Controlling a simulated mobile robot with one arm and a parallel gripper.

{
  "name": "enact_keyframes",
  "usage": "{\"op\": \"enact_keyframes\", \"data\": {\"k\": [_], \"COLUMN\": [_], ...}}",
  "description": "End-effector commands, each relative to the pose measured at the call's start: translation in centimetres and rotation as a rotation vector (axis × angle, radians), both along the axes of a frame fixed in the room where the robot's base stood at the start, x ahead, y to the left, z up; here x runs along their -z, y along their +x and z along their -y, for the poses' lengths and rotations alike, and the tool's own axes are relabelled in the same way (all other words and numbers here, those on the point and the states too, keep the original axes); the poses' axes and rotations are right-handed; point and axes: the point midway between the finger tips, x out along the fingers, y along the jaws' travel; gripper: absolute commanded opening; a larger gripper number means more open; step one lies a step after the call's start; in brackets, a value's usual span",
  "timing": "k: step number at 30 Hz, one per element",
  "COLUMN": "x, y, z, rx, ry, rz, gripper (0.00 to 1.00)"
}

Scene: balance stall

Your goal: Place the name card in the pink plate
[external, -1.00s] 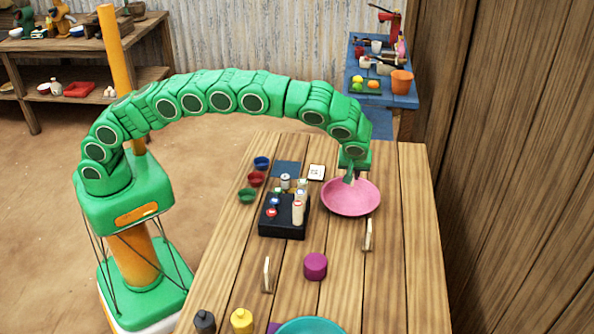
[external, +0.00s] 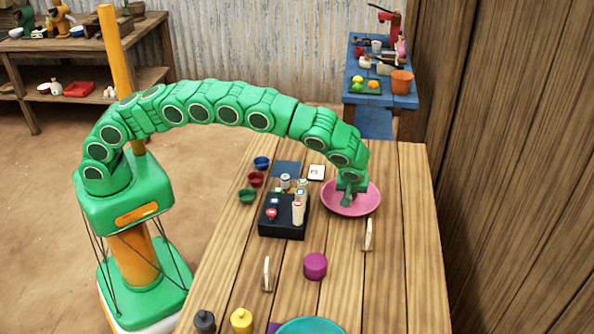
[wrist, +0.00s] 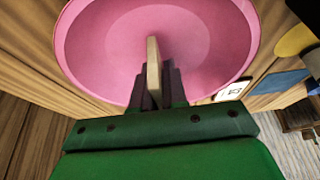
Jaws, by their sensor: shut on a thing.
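The pink plate (external: 366,206) lies on the far part of the wooden table, and its inside fills the top of the wrist view (wrist: 110,50). My gripper (external: 347,200) is down over the plate's inside. In the wrist view my gripper (wrist: 155,88) is shut on a thin beige piece, the name card (wrist: 153,64), seen nearly edge-on in front of the pink surface. I cannot tell whether the card touches the plate. In the external view the card is hidden by my gripper.
Two similar upright pale cards stand on the table, one (external: 367,235) just in front of the plate, one (external: 267,274) nearer. A purple round block (external: 315,266) stands between them. A black tray (external: 281,229) with small items is left of the plate. The table's right side is clear.

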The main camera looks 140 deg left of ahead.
Motion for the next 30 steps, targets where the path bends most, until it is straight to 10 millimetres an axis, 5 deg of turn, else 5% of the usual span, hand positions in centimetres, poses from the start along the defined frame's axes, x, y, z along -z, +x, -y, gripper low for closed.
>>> {"op": "enact_keyframes", "data": {"k": [14, 15, 21, 30], "x": [0.69, 0.68, 0.67, 0.67], "y": [0.02, 0.02, 0.02, 0.02], "z": [-0.01, 0.0, -0.02, -0.01], "rx": [0.0, 0.0, 0.001, 0.0], "ry": [0.001, 0.001, 0.001, 0.001], "rz": [0.001, 0.001, 0.001, 0.001], "gripper": [0.0, 0.14, 0.42, 0.42]}}
